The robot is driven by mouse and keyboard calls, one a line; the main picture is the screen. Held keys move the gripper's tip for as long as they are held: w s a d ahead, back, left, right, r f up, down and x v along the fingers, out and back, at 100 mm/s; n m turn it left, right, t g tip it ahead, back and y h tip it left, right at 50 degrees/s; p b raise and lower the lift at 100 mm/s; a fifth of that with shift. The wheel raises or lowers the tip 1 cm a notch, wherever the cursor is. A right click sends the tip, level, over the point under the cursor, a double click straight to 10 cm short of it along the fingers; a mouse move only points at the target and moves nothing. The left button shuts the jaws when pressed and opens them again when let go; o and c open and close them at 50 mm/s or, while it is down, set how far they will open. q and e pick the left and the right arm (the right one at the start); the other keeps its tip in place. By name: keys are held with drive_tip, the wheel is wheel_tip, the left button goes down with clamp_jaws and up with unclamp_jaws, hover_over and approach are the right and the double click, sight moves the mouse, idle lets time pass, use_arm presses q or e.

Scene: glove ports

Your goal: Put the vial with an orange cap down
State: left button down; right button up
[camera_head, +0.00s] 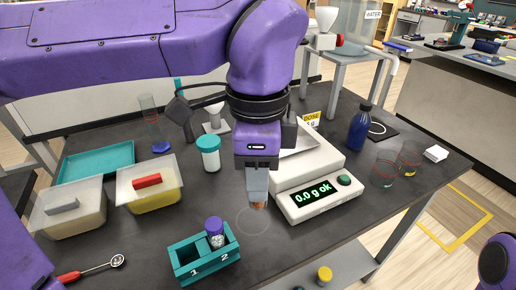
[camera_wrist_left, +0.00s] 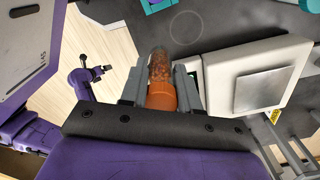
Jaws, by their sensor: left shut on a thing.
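My left gripper (camera_head: 257,197) is shut on the vial with an orange cap. In the left wrist view the orange cap (camera_wrist_left: 161,97) sits between the two fingers (camera_wrist_left: 161,88), and the clear body with brownish contents (camera_wrist_left: 160,66) extends beyond them. In the head view only a small orange-brown bit shows at the fingertips; the fingers hide the rest. A thin circle (camera_head: 252,235) marked on the dark table (camera_head: 330,228) lies just below the fingertips in that view. I cannot tell whether the vial touches the table. A purple arm part, likely my right arm, shows in the wrist view (camera_wrist_left: 85,88).
A scale (camera_head: 325,197) reading "0.0 g ok" stands right of the gripper. A teal rack (camera_head: 203,262) marked 1 and 2 holds a purple-capped vial (camera_head: 214,230). A teal-lidded jar (camera_head: 209,155) and two tubs stand left.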

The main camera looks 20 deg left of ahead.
use_arm(q)
drive_tip(key=w+a+f+p, duration=0.1)
drive_tip(key=w+a+f, duration=0.2)
drive_tip(key=f, duration=0.1)
drive_tip(key=w+a+f+p, duration=0.1)
drive_tip(key=w+a+f, duration=0.2)
drive_tip(key=f, duration=0.1)
drive_tip(key=w+a+f+p, duration=0.1)
drive_tip(key=w+a+f, duration=0.2)
drive_tip(key=f, duration=0.1)
drive_tip(key=shift+w+f+p, duration=0.15)
drive_tip(key=shift+w+p, duration=0.2)
drive_tip(key=shift+p, duration=0.05)
drive_tip(key=shift+f, duration=0.25)
drive_tip(key=shift+f+b, duration=0.2)
drive_tip(key=shift+b, duration=0.1)
drive_tip(key=c, duration=0.8)
unclamp_jaws()
